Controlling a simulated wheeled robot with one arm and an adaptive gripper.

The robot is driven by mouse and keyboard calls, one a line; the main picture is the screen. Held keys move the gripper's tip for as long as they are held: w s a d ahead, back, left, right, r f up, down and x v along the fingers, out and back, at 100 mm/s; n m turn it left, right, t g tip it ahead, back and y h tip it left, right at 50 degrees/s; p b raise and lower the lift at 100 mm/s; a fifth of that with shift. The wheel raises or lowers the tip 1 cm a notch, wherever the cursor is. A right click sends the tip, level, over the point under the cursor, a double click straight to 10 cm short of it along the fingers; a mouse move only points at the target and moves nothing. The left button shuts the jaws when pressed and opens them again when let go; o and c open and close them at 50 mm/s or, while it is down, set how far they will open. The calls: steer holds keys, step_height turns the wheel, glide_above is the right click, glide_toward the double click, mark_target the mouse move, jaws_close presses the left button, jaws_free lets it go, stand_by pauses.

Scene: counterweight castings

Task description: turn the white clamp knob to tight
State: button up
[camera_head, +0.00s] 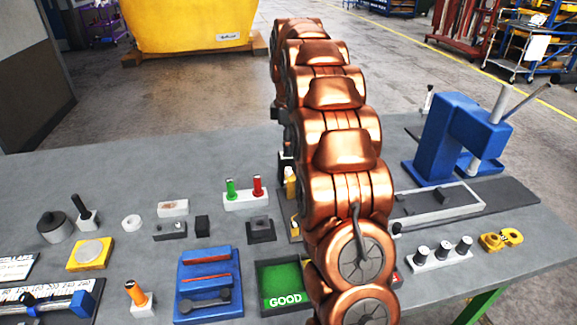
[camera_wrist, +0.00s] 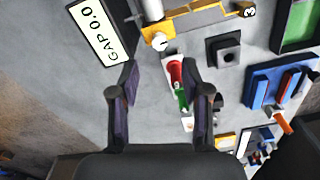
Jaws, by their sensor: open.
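In the wrist view, a small round white knob (camera_wrist: 159,41) with a dark mark sits on a yellow clamp block (camera_wrist: 156,29), beside a grey-white cylinder. I take this to be the clamp knob; its mark is too small to read. My gripper (camera_wrist: 160,70) is open, with its two dark fingers apart and nothing held. In the picture the knob lies just beyond the fingertips, between their lines; I cannot tell the height gap. In the head view my copper arm hides the knob and gripper, and only bits of the yellow block (camera_head: 291,183) show beside it.
A white block with green and red handles (camera_wrist: 176,72) lies below and between the fingers in the wrist view. A "GAP 0.0" display (camera_wrist: 97,29) stands left. In the head view, a blue press (camera_head: 440,140) stands right and a green "GOOD" tray (camera_head: 260,288) sits in front.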

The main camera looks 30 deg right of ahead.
mark_target(289, 168)
steer(key=shift+f+p, duration=1.35)
steer(key=shift+f, duration=2.55)
jaws_close()
